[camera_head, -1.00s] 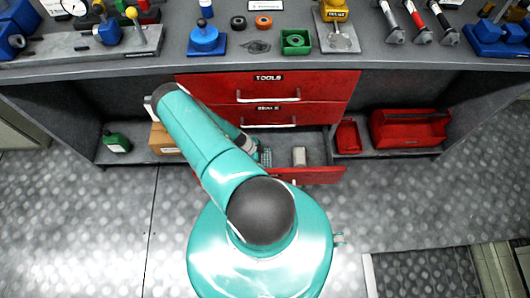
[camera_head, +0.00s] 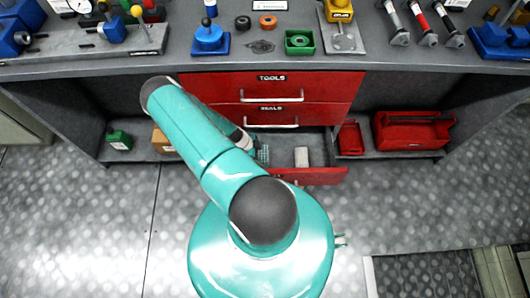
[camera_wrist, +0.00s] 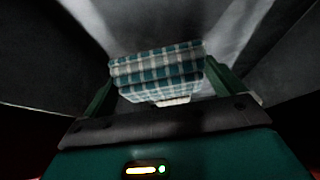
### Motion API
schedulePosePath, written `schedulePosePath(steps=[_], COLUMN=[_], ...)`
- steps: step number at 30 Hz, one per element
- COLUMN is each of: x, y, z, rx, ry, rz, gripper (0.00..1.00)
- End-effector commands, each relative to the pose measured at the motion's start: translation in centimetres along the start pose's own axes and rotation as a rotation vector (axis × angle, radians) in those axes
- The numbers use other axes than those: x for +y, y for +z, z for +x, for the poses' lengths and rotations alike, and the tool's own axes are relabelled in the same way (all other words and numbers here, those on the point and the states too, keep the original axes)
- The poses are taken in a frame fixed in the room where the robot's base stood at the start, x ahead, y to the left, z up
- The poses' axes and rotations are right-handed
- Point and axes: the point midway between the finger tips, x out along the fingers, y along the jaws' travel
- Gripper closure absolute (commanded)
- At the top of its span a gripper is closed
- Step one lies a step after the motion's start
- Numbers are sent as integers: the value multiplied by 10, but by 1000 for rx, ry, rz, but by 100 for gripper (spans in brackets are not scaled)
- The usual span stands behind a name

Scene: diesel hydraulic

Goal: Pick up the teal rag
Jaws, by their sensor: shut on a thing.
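The teal rag (camera_wrist: 158,72) is a folded cloth in teal and white check. In the wrist view it sits between the two fingers of my gripper (camera_wrist: 165,85), which is shut on it. In the head view a small part of the rag (camera_head: 263,155) shows in the open bottom drawer (camera_head: 320,176), at its left side. My arm hides most of the gripper and the left part of the drawer there. I cannot tell whether the rag is clear of the drawer floor.
A pale block (camera_head: 301,157) lies in the drawer right of the rag. Shut red drawers (camera_head: 300,88) are above it. A red toolbox (camera_head: 412,130) and red bin (camera_head: 350,138) stand on the right shelf, a green bottle (camera_head: 119,140) on the left. The workbench top (camera_head: 200,62) overhangs.

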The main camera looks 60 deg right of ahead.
Motion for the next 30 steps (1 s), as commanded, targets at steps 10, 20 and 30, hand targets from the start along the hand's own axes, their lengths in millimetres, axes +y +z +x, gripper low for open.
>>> schedulePosePath(steps=[10, 20, 30], x=[0, 0, 0], y=[85, 132, 137], z=[-48, -75, -78], rx=[0, 1, 1], ry=[-3, 0, 1], rz=[-4, 0, 1], gripper=[28, 28, 28])
